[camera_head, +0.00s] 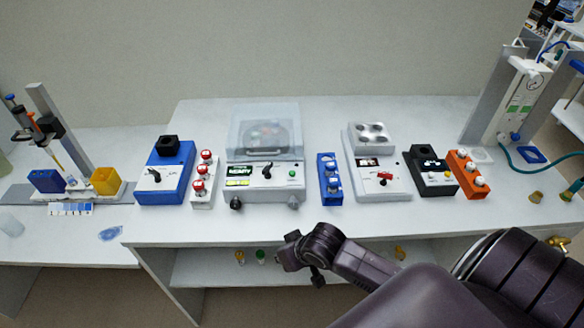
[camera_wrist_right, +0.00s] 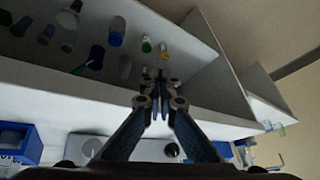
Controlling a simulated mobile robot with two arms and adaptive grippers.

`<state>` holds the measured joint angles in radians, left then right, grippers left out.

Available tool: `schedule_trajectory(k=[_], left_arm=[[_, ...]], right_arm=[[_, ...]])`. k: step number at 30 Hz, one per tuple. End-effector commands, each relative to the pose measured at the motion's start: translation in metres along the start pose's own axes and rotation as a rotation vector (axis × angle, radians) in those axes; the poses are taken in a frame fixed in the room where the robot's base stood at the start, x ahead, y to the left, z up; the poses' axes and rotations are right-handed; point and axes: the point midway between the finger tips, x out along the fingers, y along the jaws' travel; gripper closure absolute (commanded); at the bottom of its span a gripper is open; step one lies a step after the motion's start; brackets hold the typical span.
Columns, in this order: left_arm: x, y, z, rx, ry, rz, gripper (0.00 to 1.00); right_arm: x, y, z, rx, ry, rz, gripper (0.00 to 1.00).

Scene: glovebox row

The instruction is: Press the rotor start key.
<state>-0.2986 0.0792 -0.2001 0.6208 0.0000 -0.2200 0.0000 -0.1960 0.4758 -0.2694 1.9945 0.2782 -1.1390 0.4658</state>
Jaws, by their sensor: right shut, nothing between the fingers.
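The centrifuge (camera_head: 262,190) stands at the middle of the bench under a clear lid (camera_head: 266,118), which looks closed. A dark round rotor shows through the lid. Its front panel has a lit green display (camera_head: 239,172) that seems to read READY, a black lever knob (camera_head: 267,170) and a small green key (camera_head: 292,173). My right gripper (camera_head: 283,260) is at the front of the bench, below and in front of the centrifuge, apart from the key. In the right wrist view its fingers (camera_wrist_right: 160,82) are together and empty. My left gripper is not seen.
Several vials lie or stand on the shelf (camera_head: 205,268) below the bench. The bench edge runs close to my right gripper.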

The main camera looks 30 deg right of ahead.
Motion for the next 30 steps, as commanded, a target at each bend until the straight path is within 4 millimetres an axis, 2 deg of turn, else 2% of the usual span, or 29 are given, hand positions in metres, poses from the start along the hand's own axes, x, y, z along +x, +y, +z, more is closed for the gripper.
schedule_trajectory(k=[1, 3, 5, 8, 15, 18, 24, 30], left_arm=[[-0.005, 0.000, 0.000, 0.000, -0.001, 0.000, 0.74], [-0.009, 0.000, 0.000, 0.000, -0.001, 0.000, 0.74], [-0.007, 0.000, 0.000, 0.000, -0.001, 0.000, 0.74], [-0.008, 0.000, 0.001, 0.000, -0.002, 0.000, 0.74], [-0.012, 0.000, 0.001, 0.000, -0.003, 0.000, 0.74], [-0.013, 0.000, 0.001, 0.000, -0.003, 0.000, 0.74], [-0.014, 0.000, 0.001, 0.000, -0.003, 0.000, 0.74], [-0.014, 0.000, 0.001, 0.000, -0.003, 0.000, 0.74]], right_arm=[[-0.016, -0.002, -0.022, 0.006, 0.025, -0.010, 1.00], [-0.035, -0.006, -0.043, 0.027, 0.047, -0.026, 1.00], [-0.032, 0.005, -0.064, 0.070, 0.069, -0.026, 1.00], [-0.041, 0.020, -0.100, 0.145, 0.106, -0.034, 1.00], [-0.081, 0.072, -0.192, 0.388, 0.200, -0.046, 1.00], [-0.100, 0.092, -0.220, 0.485, 0.233, -0.051, 1.00], [-0.127, 0.118, -0.253, 0.616, 0.277, -0.059, 1.00], [-0.135, 0.125, -0.261, 0.655, 0.288, -0.064, 1.00]])
